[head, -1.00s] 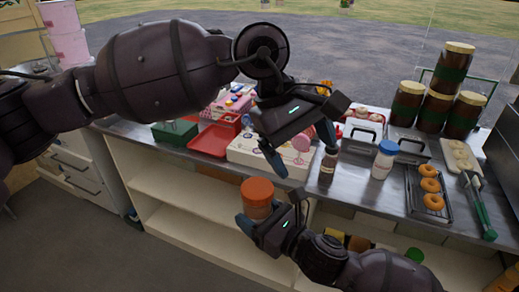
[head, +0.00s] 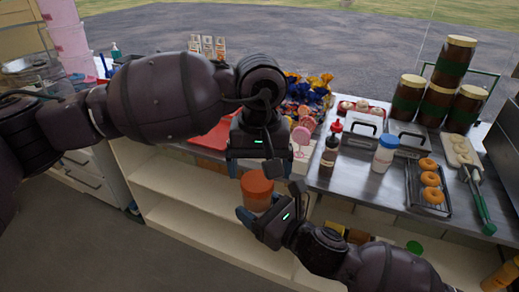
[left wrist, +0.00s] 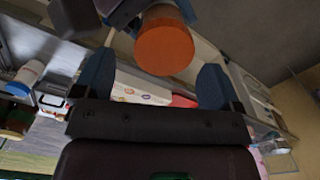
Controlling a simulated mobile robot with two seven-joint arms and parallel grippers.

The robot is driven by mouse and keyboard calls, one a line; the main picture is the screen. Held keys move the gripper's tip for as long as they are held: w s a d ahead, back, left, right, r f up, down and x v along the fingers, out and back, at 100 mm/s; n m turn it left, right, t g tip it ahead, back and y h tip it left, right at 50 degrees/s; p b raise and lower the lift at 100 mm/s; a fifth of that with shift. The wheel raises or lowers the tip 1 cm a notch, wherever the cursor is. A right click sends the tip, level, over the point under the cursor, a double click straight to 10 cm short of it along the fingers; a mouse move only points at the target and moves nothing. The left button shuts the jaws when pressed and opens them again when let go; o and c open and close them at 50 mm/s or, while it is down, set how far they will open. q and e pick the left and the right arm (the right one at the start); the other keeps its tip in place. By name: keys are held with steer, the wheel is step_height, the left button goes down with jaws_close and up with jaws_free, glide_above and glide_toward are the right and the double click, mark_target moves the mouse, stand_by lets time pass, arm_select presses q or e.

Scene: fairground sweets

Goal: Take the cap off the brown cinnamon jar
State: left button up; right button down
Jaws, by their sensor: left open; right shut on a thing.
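The cinnamon jar (head: 257,206), with a brown-orange body and a wide orange cap (head: 258,184), is held off the counter in front of its edge. My right gripper (head: 268,205) is shut on the jar's body from below right. The cap is on the jar. My left gripper (head: 260,168) is open and points down just above the cap, its fingers to either side. In the left wrist view the orange cap (left wrist: 165,48) shows between and beyond the open blue fingertips, with a gap on both sides. The jar's body (left wrist: 162,12) is partly hidden behind the cap there.
On the counter stand a dark bottle with a red top (head: 331,146) and a white jar with a blue lid (head: 385,155). A tray of doughnuts (head: 444,207) and stacked dark jars (head: 437,105) are to the right. Open shelves (head: 190,205) lie below.

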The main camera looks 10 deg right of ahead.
mark_target(258, 204)
arm_select(q)
steer(key=shift+f, duration=1.5)
